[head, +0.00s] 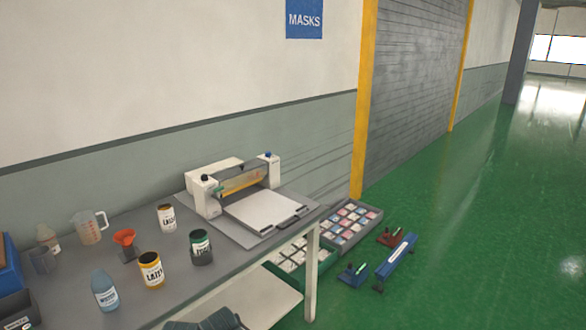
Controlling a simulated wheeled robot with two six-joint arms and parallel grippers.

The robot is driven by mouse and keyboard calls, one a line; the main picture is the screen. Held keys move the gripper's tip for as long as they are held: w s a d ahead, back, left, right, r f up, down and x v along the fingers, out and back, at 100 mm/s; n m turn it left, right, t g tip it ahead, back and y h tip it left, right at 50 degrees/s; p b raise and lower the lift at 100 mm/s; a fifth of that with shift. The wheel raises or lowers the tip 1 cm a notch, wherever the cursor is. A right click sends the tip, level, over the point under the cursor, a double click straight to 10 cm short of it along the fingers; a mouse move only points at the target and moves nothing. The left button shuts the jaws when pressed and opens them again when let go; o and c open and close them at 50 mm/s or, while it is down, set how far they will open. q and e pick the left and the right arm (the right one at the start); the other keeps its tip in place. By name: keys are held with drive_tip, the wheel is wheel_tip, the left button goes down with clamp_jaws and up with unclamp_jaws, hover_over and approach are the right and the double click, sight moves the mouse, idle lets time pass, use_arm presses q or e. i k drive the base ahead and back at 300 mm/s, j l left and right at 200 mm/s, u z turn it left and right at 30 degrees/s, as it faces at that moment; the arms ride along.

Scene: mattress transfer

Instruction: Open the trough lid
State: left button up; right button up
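A white machine (202,193) stands at the far right end of the grey workbench (128,277). Its two end posts have a dark and a blue knob on top. A yellowish, see-through strip (242,181) spans between the posts; I cannot tell whether this is the trough or its lid. A white flat bed (262,210) lies in front of it. No separate lid can be made out at this distance. Neither of my grippers shows in the head view.
On the bench stand a measuring jug (90,228), an orange funnel (125,238), several labelled jars and a blue bottle (105,291). Crates of small items (351,222) and a blue bar-shaped tool (396,262) lie on the green floor, which is open farther right.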

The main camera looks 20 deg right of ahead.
sight(225, 174)
drive_tip(key=z, duration=0.35)
drive_tip(key=i+l, duration=1.35)
drive_tip(key=i+j+u, duration=0.05)
drive_tip(key=i, duration=0.05)
